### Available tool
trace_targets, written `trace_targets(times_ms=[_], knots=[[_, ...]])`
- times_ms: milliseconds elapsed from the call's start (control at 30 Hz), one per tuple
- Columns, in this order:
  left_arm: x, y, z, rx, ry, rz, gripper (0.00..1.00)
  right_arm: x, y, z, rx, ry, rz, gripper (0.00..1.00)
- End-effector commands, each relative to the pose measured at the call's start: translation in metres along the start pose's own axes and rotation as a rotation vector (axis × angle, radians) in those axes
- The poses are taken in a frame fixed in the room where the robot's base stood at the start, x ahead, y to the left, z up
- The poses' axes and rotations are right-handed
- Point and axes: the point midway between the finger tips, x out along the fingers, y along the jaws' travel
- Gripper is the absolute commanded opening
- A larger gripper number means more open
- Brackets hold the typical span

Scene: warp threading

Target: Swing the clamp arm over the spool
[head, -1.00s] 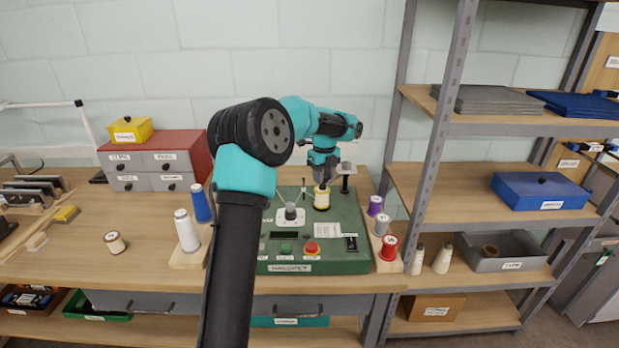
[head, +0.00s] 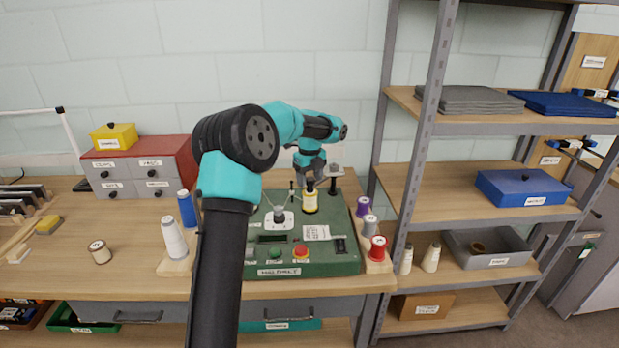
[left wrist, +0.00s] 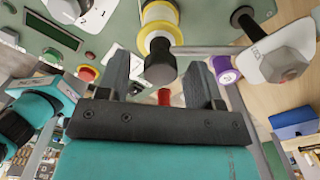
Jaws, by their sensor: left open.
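The spool (head: 310,202), cream with yellow rims and a black cap, stands upright on the green machine (head: 345,262). In the left wrist view the spool (left wrist: 160,28) is at top centre. The clamp's dark post with a pale silver top (head: 334,170) stands just right of and behind it. In the left wrist view the silver clamp head (left wrist: 284,58) is at upper right. A thin grey bar runs between spool and clamp head; I cannot tell if it is the clamp arm. My left gripper (head: 313,176) is open above the spool, its jaws (left wrist: 158,78) either side of the cap in view.
Purple, grey and red spools (head: 377,250) line the machine's right side. White and blue spools (head: 174,238) stand on a wooden block at its left. A grey shelf post (head: 420,145) rises to the right. The table's left front has some bare room.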

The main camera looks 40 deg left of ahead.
Motion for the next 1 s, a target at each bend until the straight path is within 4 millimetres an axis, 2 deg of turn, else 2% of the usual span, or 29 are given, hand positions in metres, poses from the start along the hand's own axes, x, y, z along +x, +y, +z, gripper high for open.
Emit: trace_targets(times_ms=[167,367,1000], knots=[[-0.004,0.0,0.0,0.0,0.0,0.0,0.6,0.0,0.0,0.0,0.0,0.0,0.0,0.43],[-0.025,-0.001,0.0,0.0,0.0,-0.002,0.6,0.0,0.0,0.0,0.0,0.0,0.0,0.43],[-0.145,-0.001,0.0,-0.001,-0.002,-0.004,0.6,0.0,0.0,0.0,0.0,0.0,0.0,0.43]])
